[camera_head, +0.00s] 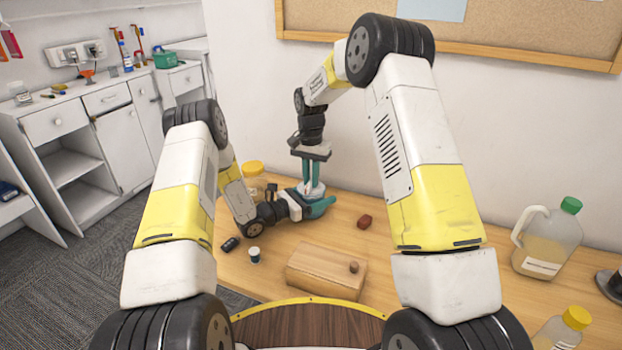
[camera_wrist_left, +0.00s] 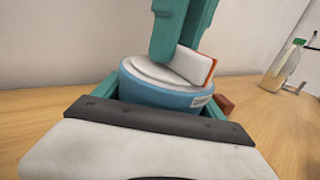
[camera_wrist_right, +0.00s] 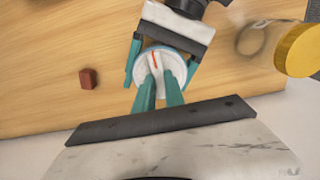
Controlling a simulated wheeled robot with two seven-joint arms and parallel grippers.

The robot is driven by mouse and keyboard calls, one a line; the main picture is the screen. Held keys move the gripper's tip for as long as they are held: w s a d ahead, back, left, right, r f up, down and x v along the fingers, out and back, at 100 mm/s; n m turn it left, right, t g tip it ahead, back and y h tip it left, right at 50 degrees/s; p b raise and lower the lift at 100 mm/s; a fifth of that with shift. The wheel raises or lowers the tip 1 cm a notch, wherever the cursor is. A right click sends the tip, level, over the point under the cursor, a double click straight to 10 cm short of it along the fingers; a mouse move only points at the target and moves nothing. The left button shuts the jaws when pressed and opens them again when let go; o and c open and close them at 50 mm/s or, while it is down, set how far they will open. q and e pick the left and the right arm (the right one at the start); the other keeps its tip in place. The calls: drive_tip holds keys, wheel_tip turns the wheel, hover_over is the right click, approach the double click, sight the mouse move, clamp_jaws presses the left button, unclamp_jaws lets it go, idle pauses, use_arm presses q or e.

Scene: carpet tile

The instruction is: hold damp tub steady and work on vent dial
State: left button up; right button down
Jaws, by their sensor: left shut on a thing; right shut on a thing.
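The damp tub is a round blue tub (camera_wrist_left: 150,92) with a whitish top, standing on the wooden table in the left wrist view. My left gripper (camera_head: 317,205) is shut around its sides, one teal finger on each side. The vent dial (camera_wrist_left: 196,66) is a raised white piece with an orange edge on the tub's top. In the right wrist view the dial (camera_wrist_right: 154,62) shows a red line. My right gripper (camera_head: 312,180) points down from above and is shut on the dial; its fingers hide part of it. In the head view the grippers mostly hide the tub.
A red-brown block (camera_head: 364,222) lies right of the tub. A yellow-lidded jar (camera_head: 252,170) stands close behind at left. A wooden box (camera_head: 326,272), a small white-lidded jar (camera_head: 254,255) and a black item (camera_head: 230,244) are nearer. A green-capped jug (camera_head: 548,242) stands far right.

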drive_tip(key=n, duration=1.1)
drive_tip(key=shift+n, duration=0.4)
idle(0.4)
drive_tip(key=c, duration=1.4)
unclamp_jaws()
